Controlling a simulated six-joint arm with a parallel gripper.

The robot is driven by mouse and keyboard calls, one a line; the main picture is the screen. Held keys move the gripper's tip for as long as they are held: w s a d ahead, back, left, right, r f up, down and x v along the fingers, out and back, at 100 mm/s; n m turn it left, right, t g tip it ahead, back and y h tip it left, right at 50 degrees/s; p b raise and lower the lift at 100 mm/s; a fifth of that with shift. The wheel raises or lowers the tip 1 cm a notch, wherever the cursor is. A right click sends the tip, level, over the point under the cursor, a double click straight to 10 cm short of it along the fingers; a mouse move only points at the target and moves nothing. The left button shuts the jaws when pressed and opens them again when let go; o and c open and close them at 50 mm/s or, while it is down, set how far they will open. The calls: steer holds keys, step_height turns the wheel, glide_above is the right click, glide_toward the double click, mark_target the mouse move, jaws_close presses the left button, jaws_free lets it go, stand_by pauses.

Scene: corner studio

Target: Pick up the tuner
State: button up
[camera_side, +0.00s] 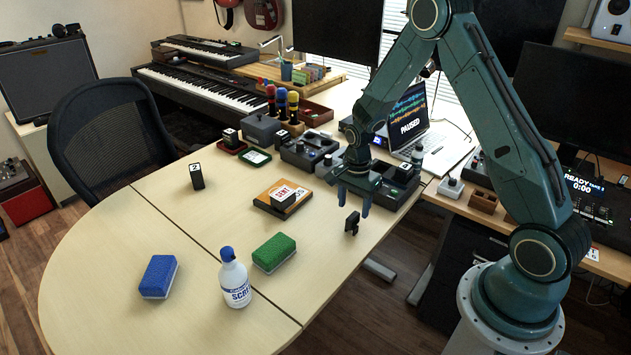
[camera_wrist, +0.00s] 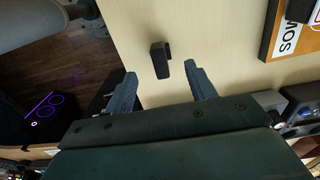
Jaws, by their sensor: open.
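The tuner, a small black clip-like piece (camera_side: 352,223), stands on the wooden table near its right edge in the side view. In the wrist view the tuner (camera_wrist: 160,60) is just beyond the fingertips, between their lines. My gripper (camera_side: 354,205) is open and empty, pointing down above the table close to the tuner. In the wrist view my gripper (camera_wrist: 160,76) shows its two grey fingers spread apart, with neither seen touching the tuner. Nothing hides the tuner in the wrist view.
An orange box (camera_side: 268,201) with a label lies left of the tuner. Pedals (camera_side: 392,187) stand behind my gripper. The table edge is close on the right.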

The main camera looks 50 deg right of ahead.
mark_target(353, 215)
steer(key=shift+f, duration=0.55)
steer(key=shift+d+f, duration=0.1)
steer(key=shift+f, duration=2.5)
steer(key=c, duration=1)
steer(key=shift+r, duration=0.15)
step_height(353, 215, up, 20)
steer(key=shift+f, duration=0.1)
